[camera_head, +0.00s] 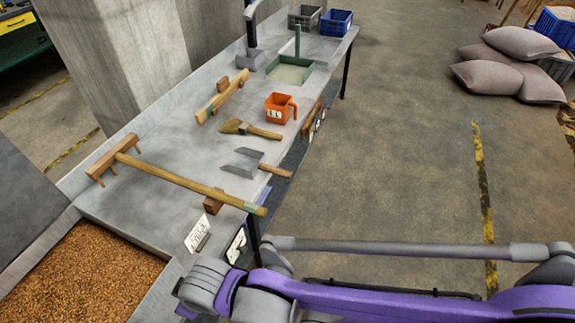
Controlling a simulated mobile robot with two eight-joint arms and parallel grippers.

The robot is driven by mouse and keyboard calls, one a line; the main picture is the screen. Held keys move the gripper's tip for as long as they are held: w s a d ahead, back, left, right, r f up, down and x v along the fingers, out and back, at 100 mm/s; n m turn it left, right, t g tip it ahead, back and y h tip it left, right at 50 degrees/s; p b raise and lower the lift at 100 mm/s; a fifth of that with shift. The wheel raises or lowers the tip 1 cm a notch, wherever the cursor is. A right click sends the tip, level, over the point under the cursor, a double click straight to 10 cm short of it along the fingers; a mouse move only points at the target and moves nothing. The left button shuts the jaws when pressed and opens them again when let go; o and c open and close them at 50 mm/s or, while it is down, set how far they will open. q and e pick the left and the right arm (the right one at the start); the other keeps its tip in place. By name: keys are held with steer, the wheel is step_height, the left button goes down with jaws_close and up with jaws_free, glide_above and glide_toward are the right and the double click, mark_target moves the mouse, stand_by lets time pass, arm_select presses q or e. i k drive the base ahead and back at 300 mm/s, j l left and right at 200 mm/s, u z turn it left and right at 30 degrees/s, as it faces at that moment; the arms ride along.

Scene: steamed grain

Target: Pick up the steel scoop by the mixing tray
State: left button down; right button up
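The steel scoop (243,161) lies on the grey worktable, its flat metal pan to the left and its wooden handle (276,171) pointing right over the table's front edge. The mixing tray (126,237) at the lower left is filled with brown grain (85,275). My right arm, purple and grey, reaches in from the right along the bottom, in front of the table and well below the scoop in the picture. Its gripper fingers do not show. My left gripper is not in view. Nothing is touching the scoop.
A long-handled wooden rake (185,182) lies between scoop and tray. Beyond the scoop are a brush (250,129), an orange measuring cup (280,108), a green-edged box (290,72) and crates (335,22).

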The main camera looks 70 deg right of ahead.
mark_target(246, 163)
steer(key=z, duration=2.15)
steer(key=u, duration=2.35)
steer(key=z, duration=2.35)
steer(key=i+l+u, duration=0.2)
steer(key=i+l, duration=0.55)
